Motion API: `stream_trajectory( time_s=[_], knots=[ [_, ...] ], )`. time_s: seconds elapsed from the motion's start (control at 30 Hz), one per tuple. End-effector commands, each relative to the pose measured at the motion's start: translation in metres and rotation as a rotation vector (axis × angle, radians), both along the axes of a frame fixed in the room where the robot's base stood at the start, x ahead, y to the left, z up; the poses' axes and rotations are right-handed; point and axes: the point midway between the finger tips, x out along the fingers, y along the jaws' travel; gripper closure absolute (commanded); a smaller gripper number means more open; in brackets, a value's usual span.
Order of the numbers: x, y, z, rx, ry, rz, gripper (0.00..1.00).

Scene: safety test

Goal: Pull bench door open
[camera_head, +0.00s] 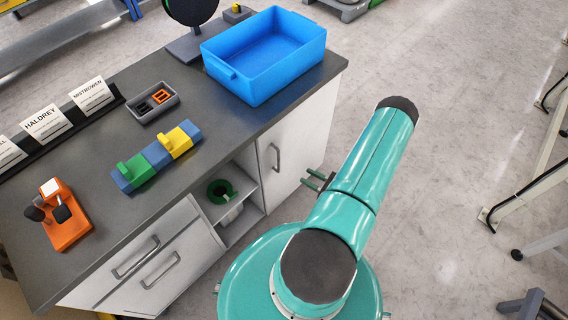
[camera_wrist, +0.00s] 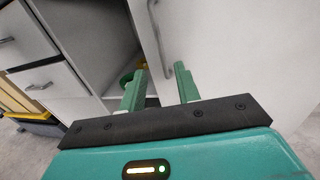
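The white bench door (camera_head: 300,135) is at the right end of the bench front and looks shut. Its grey upright bar handle (camera_head: 275,158) is near the door's left edge. My gripper (camera_head: 318,181) is in front of the door, to the right of and a little below the handle in the head view. In the wrist view, my green fingers (camera_wrist: 161,72) are apart with nothing held. The door (camera_wrist: 225,50) fills the right side there, and the handle (camera_wrist: 157,38) runs down toward the gap between the fingertips. I cannot tell the remaining depth between fingers and handle.
Left of the door is an open shelf (camera_head: 238,184) with a green ring (camera_head: 221,191). Drawers (camera_head: 150,264) are further left. The bench top carries a blue bin (camera_head: 262,58), coloured blocks and a grey tray (camera_head: 153,103).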

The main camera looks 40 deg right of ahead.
Motion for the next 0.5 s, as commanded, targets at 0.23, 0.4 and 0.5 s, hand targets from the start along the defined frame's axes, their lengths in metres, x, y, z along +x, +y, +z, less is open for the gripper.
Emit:
stream_trajectory(
  time_s=[0.23,0.4,0.5],
  knots=[
    [0.049,0.012,0.001,-0.001,-0.001,0.004,0.67],
    [0.081,0.019,0.001,-0.001,-0.001,0.004,0.67],
    [0.095,0.022,0.001,-0.001,0.0,0.004,0.67]
  ],
)
